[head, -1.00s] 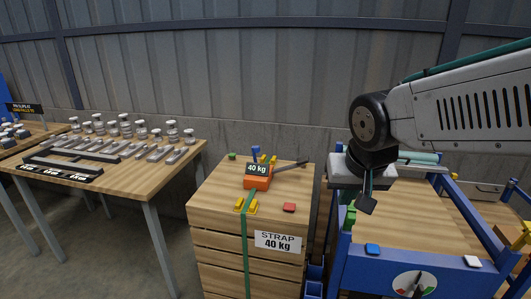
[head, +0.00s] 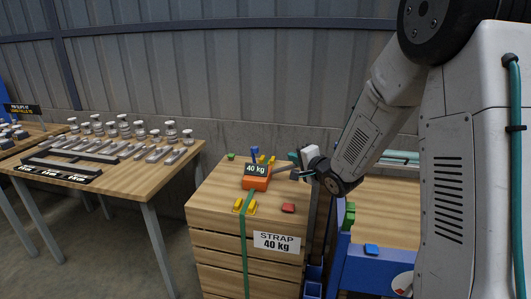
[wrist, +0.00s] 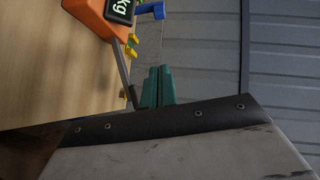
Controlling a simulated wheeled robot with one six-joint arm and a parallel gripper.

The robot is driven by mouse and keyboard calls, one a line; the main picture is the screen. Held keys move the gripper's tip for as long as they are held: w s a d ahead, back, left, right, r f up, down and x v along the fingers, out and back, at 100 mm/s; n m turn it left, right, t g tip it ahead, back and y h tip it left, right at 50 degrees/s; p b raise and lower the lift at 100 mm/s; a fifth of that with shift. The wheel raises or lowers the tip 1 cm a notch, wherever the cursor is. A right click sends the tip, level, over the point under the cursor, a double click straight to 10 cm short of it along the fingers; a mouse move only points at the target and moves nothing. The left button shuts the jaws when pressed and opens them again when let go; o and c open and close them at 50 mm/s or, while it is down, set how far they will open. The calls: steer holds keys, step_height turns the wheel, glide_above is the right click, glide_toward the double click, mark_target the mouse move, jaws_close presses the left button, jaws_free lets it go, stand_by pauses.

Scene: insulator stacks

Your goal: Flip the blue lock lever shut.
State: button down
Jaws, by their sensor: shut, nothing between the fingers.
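The blue lock lever (head: 254,152) stands upright on the orange strap tensioner (head: 256,183) on top of the wooden crate. It also shows at the top of the wrist view (wrist: 153,10). The tensioner's display reads 40 kg. A grey handle bar (wrist: 121,72) runs from the orange body toward my fingers; whether they touch it I cannot tell. My gripper (head: 293,157) is shut and empty, to the right of the tensioner near the bar's end. Its teal fingers (wrist: 157,82) lie together in the wrist view, apart from the blue lever.
A green strap (head: 245,250) runs down the crate (head: 213,208). A table (head: 132,188) with insulators stands left; a blue-framed cart stands right.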

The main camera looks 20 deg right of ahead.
steer(key=shift+w+a+f+y, duration=0.1)
steer(key=shift+w+f+y, duration=0.1)
steer(key=shift+f+y, duration=0.1)
steer(key=x, duration=0.4)
steer(key=a+x, duration=0.1)
steer(key=x, duration=0.3)
steer(key=a+x, duration=0.1)
steer(key=x, duration=0.3)
steer(key=shift+s+r, duration=0.1)
steer(key=shift+s, duration=0.05)
steer(key=shift+w+a, duration=0.25)
steer(key=shift+a, duration=0.2)
